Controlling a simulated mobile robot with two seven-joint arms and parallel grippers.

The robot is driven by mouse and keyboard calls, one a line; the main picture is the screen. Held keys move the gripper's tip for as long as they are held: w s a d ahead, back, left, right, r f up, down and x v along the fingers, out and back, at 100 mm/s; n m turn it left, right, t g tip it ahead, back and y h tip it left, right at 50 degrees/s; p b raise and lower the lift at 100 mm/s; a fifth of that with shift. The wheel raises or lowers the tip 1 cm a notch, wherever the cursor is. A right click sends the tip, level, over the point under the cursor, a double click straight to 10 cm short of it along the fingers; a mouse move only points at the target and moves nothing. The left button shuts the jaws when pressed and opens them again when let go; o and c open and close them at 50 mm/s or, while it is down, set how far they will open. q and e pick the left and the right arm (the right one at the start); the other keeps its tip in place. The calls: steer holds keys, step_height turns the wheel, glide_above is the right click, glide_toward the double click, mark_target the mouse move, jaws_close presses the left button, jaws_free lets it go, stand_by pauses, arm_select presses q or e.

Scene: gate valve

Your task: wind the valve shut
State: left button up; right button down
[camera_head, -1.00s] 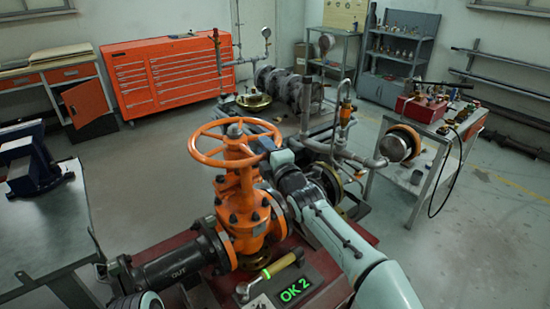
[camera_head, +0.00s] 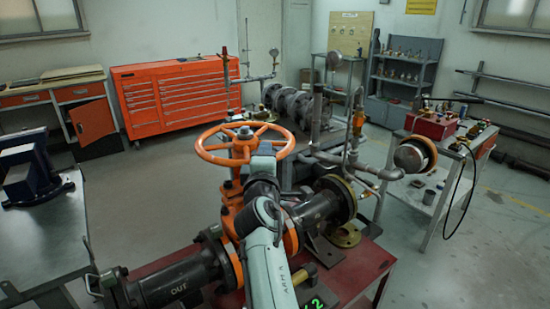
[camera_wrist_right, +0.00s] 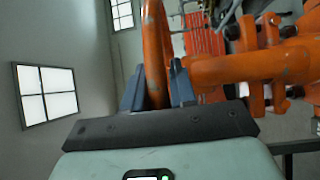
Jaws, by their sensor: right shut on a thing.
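The orange valve handwheel (camera_head: 205,152) sits level on top of the orange gate valve (camera_head: 229,195), its stem nut (camera_head: 244,132) at the hub. My right arm rises in front of the valve and hides much of its body. My right gripper (camera_head: 266,149) is at the near right side of the wheel. In the right wrist view, the two dark fingers of the gripper (camera_wrist_right: 157,86) stand on either side of the wheel's rim (camera_wrist_right: 153,45), shut on it. My left gripper is not in view.
Dark pipe marked OUT (camera_head: 178,284) runs left from the valve; a flanged pipe (camera_head: 325,208) runs right. Upright pipework with a gauge (camera_head: 334,61) stands behind. A cart (camera_head: 447,190) is at right, a steel bench (camera_head: 50,230) at left.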

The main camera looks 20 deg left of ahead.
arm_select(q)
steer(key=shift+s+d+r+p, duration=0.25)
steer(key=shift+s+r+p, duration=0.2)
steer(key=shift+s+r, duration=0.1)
arm_select(e)
steer(key=h, duration=0.1)
steer(key=s+a+m+h, duration=0.1)
steer(key=shift+r+t+h, duration=0.1)
steer(key=shift+t+h, duration=0.2)
steer(key=shift+s+a+m, duration=0.1)
steer(key=shift+a+m, duration=0.05)
steer(key=shift+m, duration=0.25)
steer(key=c, duration=1)
jaws_free()
